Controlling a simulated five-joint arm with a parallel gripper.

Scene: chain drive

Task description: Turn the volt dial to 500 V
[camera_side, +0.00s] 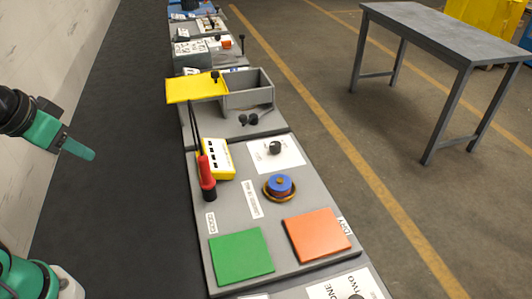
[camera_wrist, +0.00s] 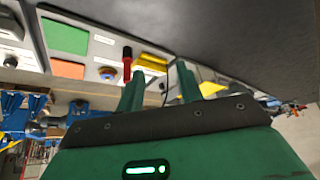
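A black dial knob (camera_side: 275,147) sits on a white plate (camera_side: 290,155) on the grey board in the side view. Its markings are too small to read, so its setting cannot be told. A yellow meter (camera_side: 220,160) stands left of it, with a red probe (camera_side: 207,175) and dark leads. My gripper (camera_side: 80,150) is at the far left of the side view, well away from the board. In the wrist view my gripper's fingers (camera_wrist: 160,72) are apart with nothing held between them. The meter (camera_wrist: 153,63) and red probe (camera_wrist: 127,62) show beyond them.
A blue knob (camera_side: 280,185), a green plate (camera_side: 241,256) and an orange plate (camera_side: 317,235) are on the same board. A grey bin (camera_side: 249,90) with a yellow lid (camera_side: 195,88) stands behind. The dark surface between my gripper and the board is clear.

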